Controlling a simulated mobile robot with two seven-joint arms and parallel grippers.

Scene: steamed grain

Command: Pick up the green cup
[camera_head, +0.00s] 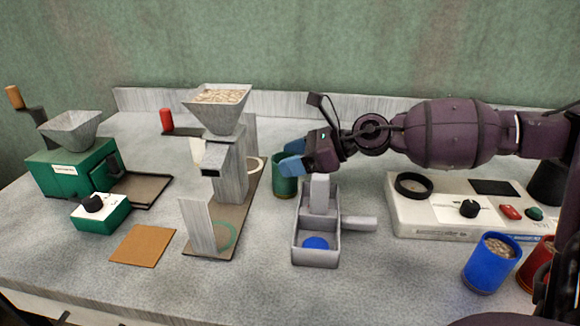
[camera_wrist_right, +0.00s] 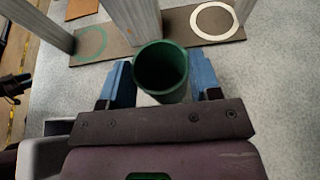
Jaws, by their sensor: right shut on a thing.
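The green cup (camera_head: 284,184) stands upright at the middle of the counter, behind a grey two-part box and beside the right edge of the brown base of the grey hopper machine. My right gripper (camera_head: 292,156) reaches it from the right, and its blue fingers are at the cup's upper part. In the right wrist view the green cup (camera_wrist_right: 162,68) sits between the two blue fingers of my right gripper (camera_wrist_right: 160,85), with its open mouth toward the camera. It looks empty. The right gripper is shut on the cup. I cannot tell whether the cup touches the counter. My left gripper is not in view.
The hopper machine (camera_head: 229,160) stands left of the cup, with a green ring and a white ring on its base. The grey box (camera_head: 303,255) holds a blue disc. A green grinder (camera_head: 70,172) is far left. A white scale panel (camera_head: 440,212), a blue cup (camera_head: 484,272) and a red cup stand right.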

